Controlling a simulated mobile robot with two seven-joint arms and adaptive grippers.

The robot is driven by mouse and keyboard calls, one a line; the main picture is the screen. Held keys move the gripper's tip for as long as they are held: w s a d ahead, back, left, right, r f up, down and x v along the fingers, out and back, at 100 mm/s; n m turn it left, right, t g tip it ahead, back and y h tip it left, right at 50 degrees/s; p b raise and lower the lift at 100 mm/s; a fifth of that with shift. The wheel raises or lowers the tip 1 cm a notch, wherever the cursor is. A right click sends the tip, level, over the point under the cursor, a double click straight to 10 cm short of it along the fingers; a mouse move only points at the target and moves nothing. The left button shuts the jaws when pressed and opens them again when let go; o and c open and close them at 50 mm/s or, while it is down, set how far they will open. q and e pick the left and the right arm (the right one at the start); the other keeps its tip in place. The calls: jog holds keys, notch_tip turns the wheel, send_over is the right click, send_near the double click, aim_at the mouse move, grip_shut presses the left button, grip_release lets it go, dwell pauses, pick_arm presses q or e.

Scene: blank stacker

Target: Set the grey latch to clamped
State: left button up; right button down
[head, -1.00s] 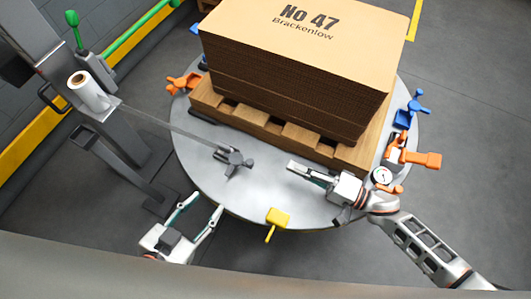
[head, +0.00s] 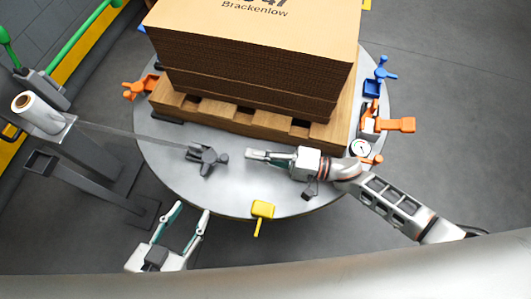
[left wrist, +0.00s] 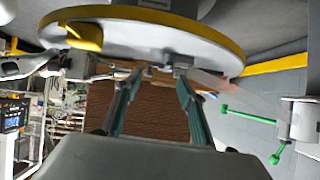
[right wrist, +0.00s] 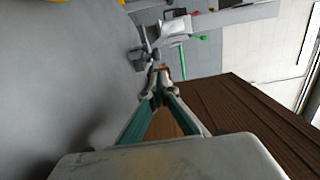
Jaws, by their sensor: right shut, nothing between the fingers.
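The grey latch (head: 208,159) sits on the round metal table, left of centre in the head view, with a small knob and stubby arms. A pale strip runs to it from the roll at the left. It also shows in the right wrist view (right wrist: 146,48), beyond the fingertips. My right gripper (head: 250,154) is shut and empty, a short way right of the latch, with a gap between them. Its fingertips meet in the right wrist view (right wrist: 157,82). My left gripper (head: 192,209) is open and empty off the table's front edge.
A large cardboard stack (head: 260,75) on a wooden pallet (head: 245,118) fills the table's back. A yellow latch (head: 262,210) is at the front rim; orange (head: 395,124) and blue (head: 372,86) ones are at the right. A gauge (head: 360,148) lies near my right arm.

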jog(key=x, duration=0.3)
jog(key=shift+a+f+b, duration=0.1)
jog(key=shift+a+b, duration=0.25)
jog(key=shift+w+a, duration=0.25)
jog(key=shift+a, duration=0.15)
pick_arm(q)
jog(key=shift+w+d+r+t, duration=0.15)
jog(key=shift+w+d+r, duration=0.15)
jog(key=shift+r, duration=0.15)
jog(key=shift+w+d+r+t, duration=0.15)
jog(key=shift+w+d+r, duration=0.15)
jog(key=shift+r, duration=0.15)
jog(key=shift+a, duration=0.1)
pick_arm(e)
jog(key=shift+s+r+t+p, duration=0.15)
jog(key=shift+r+t+p, duration=0.15)
jog(key=shift+t+p, duration=0.15)
jog(key=shift+s+f+m, duration=0.1)
jog(key=shift+m, duration=0.3)
pick_arm(q)
jog(key=shift+s+a+f, duration=0.2)
jog(key=shift+a+f, duration=0.15)
jog(key=shift+a, duration=0.25)
pick_arm(e)
jog(key=shift+s+t+h, duration=0.1)
jog(key=shift+t+h, duration=0.2)
jog(key=shift+t, duration=0.05)
pick_arm(q)
jog(key=shift+p, duration=0.35)
